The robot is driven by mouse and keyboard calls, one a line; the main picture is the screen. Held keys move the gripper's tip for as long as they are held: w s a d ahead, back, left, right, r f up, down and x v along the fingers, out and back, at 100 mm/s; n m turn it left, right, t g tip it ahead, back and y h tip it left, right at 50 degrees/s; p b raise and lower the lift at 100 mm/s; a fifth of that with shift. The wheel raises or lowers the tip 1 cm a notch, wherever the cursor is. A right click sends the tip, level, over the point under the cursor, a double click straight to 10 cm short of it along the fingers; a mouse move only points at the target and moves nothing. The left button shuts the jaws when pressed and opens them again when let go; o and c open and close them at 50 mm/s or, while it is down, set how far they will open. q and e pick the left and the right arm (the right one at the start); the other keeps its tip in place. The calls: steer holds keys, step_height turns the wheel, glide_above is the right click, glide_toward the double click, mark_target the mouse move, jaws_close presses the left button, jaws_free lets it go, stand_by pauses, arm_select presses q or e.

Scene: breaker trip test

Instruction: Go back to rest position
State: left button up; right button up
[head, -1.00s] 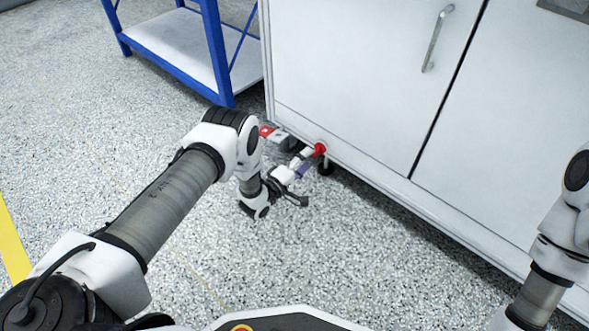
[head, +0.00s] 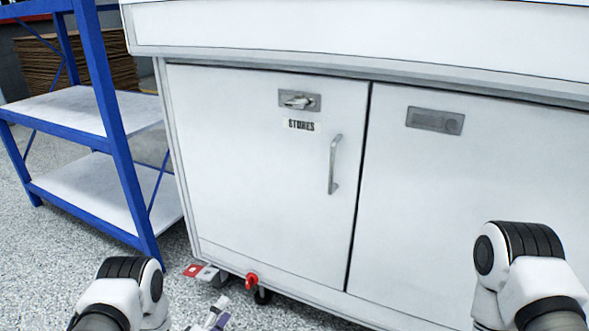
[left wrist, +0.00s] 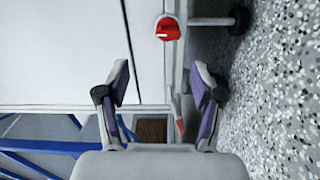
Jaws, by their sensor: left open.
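My left gripper (left wrist: 160,82) is open, with nothing between its purple-lined fingers in the left wrist view. In the head view it (head: 219,312) shows only partly at the bottom edge, low beside the cabinet's foot. A red knob-like part (head: 251,280) sits at the cabinet's lower edge, a little beyond the gripper. It also shows in the left wrist view (left wrist: 167,28), apart from the fingers. My right arm shows at lower right in the head view, but its gripper is out of view.
A white cabinet (head: 265,210) marked STORES fills the middle, its doors shut. A blue-framed shelf rack (head: 122,150) stands to its left. A red and white piece (head: 204,272) is low at the cabinet's left corner. Speckled floor (head: 40,265) is clear at lower left.

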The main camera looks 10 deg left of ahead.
arm_select(q)
steer(key=s+d+r+g+p, duration=0.1)
steer(key=d+r+g+p, duration=0.15)
steer(key=r+p, duration=0.85)
steer(key=s+a+m+g+y+p, duration=0.1)
steer(key=s+m+g+y, duration=0.4)
steer(key=s, duration=1.2)
steer(key=s+a+m+g+y+p, duration=0.1)
steer(key=s+a+m+g+p, duration=0.1)
steer(key=s+m+g, duration=1.1)
steer(key=s+r+n+t+p, duration=0.1)
steer(key=r+n+p, duration=0.1)
steer(key=r+p, duration=1.6)
steer(key=s+r+n+t+p, duration=0.2)
steer(key=r+n+p, duration=0.1)
steer(key=r+p, duration=1.5)
steer(key=shift+s+r+p, duration=0.2)
steer(key=shift+s+p, duration=0.05)
steer(key=shift+p, duration=0.25)
